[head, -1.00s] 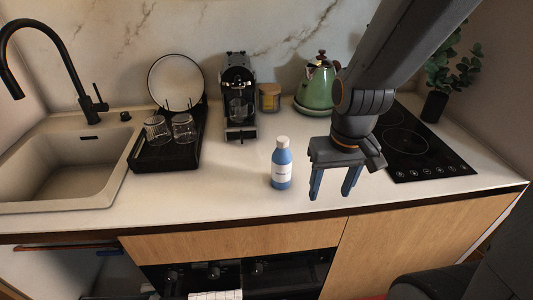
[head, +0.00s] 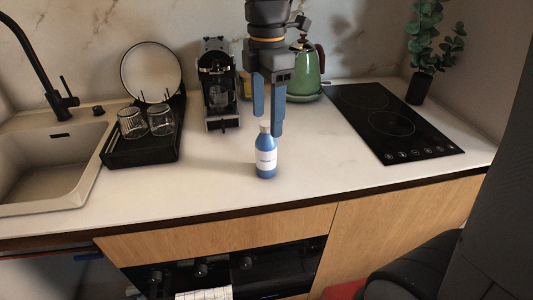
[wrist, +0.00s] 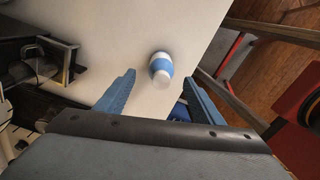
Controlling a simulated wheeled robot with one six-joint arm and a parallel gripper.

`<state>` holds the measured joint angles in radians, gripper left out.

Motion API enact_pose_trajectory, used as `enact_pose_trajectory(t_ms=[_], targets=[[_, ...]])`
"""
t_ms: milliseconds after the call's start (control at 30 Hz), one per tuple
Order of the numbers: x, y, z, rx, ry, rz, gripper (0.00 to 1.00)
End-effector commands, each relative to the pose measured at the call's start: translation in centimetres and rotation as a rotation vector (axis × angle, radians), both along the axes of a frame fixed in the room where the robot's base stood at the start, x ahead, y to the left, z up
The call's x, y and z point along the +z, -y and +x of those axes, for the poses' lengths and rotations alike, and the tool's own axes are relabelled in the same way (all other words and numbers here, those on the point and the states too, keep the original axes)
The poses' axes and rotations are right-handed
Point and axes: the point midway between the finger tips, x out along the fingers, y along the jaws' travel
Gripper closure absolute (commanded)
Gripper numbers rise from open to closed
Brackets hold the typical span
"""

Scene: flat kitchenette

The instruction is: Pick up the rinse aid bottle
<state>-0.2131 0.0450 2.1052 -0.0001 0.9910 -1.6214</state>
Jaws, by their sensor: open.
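The rinse aid bottle (head: 266,156) is blue with a white cap and a white label, and stands upright on the pale counter. In the wrist view the bottle (wrist: 161,68) lies beyond the fingertips, near the middle and between their lines. My gripper (head: 266,125) points down with its blue fingers just above and behind the bottle's top, one finger partly overlapping the cap's edge in the head view. The gripper also shows in the wrist view (wrist: 158,82), open and with nothing between its fingers.
A black dish rack (head: 140,148) with glasses and a plate stands left, beside the sink (head: 45,165). A coffee machine (head: 219,85) and a green kettle (head: 306,75) stand behind. The cooktop (head: 390,120) is at right. Counter around the bottle is clear.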

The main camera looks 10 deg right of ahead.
Motion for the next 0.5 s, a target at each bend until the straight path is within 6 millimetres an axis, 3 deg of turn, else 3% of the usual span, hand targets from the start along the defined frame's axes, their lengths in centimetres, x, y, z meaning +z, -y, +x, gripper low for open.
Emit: enact_pose_trajectory(t_ms=[500], targets=[[-6.2,-0.3,-0.5,-0.002,-0.005,-0.001,0.38]])
